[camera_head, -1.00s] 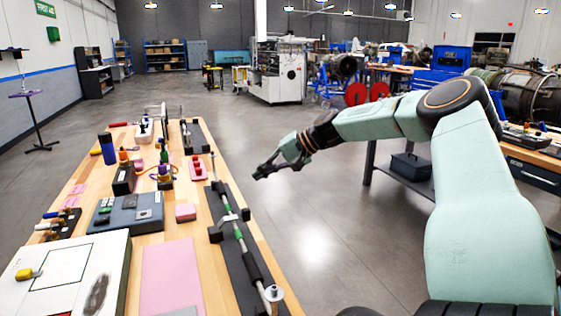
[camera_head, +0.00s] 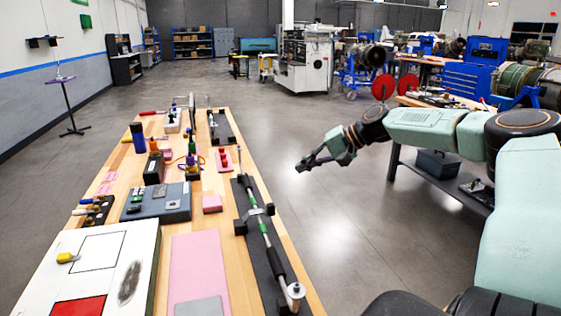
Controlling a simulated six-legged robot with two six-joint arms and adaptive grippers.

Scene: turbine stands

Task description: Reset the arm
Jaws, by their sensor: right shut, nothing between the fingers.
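My right arm comes in from the right in the head view, its pale green links bent at the elbow. My right gripper (camera_head: 312,162) is shut and empty. It hangs over the open floor, just right of the wooden bench (camera_head: 215,133), and touches nothing that I can see. My left gripper and left arm are not in view.
The bench holds a long rod on a black fixture (camera_head: 262,235) near its right edge, a white panel box (camera_head: 135,260), a pink mat (camera_head: 197,262) and a grey case (camera_head: 157,201). A dark table (camera_head: 455,187) stands behind my right arm. Grey floor between is clear.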

